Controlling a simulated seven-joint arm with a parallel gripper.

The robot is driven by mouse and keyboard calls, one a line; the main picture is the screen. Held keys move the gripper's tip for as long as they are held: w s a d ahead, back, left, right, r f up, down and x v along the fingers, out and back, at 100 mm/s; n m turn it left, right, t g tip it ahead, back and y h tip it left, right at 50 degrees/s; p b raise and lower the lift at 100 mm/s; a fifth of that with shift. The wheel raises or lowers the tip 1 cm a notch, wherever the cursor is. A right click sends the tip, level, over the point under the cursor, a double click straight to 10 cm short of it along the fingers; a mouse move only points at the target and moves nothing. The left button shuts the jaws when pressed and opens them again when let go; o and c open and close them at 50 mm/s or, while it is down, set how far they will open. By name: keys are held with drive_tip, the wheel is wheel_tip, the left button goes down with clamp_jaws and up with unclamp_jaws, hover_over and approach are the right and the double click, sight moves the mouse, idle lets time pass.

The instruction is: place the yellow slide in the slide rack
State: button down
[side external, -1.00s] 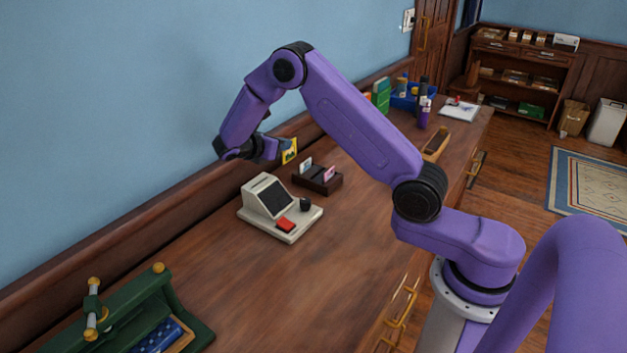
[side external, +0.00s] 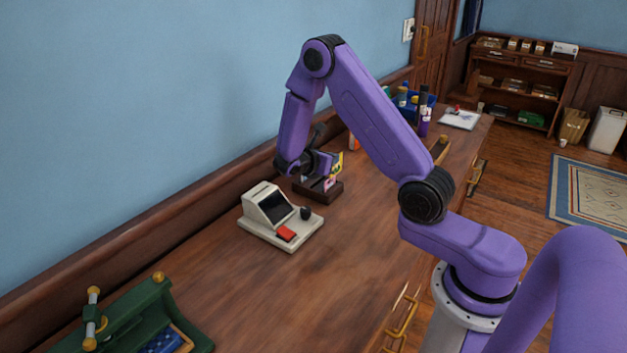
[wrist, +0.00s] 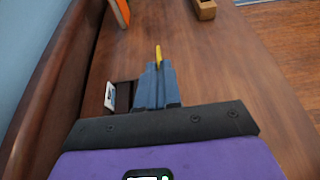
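The yellow slide (side external: 338,160) is pinched upright between the fingers of my gripper (side external: 327,164). In the wrist view the yellow slide (wrist: 158,54) shows nearly edge-on beyond the blue-grey fingers (wrist: 156,84). The dark slide rack (side external: 326,194) sits on the counter just below my gripper. A pink slide (side external: 330,182) stands in the rack, and a pale slide (wrist: 109,95) shows at its left in the wrist view. The yellow slide appears above the rack's right part. My fingers hide much of the rack, and I cannot tell whether the slide touches it.
A cream slide viewer (side external: 268,207) with a red button stands near the rack on the counter (side external: 260,285). A green press (side external: 140,315) is at the near left. The wall runs close behind.

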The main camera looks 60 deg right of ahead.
drive_tip(key=w+d+f, duration=0.1)
drive_tip(key=w+f, duration=0.1)
drive_tip(key=w, duration=0.1)
drive_tip(key=w+d+f, duration=0.1)
drive_tip(key=w+f, duration=0.1)
drive_tip(key=f, duration=0.1)
drive_tip(key=w+d+f, duration=0.2)
drive_tip(key=w, duration=0.1)
drive_tip(key=shift+w+f, duration=0.25)
drive_tip(key=shift+w, duration=0.05)
drive_tip(key=shift+w+d+f, duration=0.2)
drive_tip(key=shift+w+f, duration=0.05)
drive_tip(key=shift+f, duration=1.65)
drive_tip(key=shift+f, duration=0.15)
drive_tip(key=c, duration=1.3)
unclamp_jaws()
drive_tip(key=shift+c, duration=0.2)
